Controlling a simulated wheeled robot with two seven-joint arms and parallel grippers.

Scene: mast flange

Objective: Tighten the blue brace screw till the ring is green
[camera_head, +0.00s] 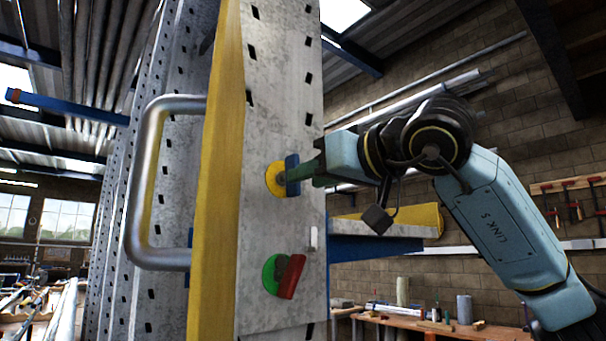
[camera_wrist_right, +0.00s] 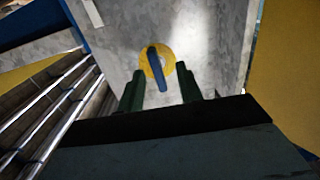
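The blue brace screw (camera_head: 292,175) has a flat blue grip and sits on the grey face of the mast, in front of a yellow ring (camera_head: 274,179). In the right wrist view the blue grip (camera_wrist_right: 157,69) stands slightly tilted across the yellow ring (camera_wrist_right: 169,61). My right gripper (camera_head: 305,174) comes from the right, close to the screw. In the wrist view its dark green fingers (camera_wrist_right: 160,76) are spread, one on each side of the blue grip, with gaps showing. Whether the tips overlap the grip in depth is unclear. My left gripper is not in view.
Below is a red screw (camera_head: 291,276) with a green ring (camera_head: 270,272). A metal handle (camera_head: 137,185) sticks out at the left, beside a yellow edge strip (camera_head: 217,190). A blue beam (camera_head: 375,247) extends right below my right arm. A workbench (camera_head: 410,323) stands behind.

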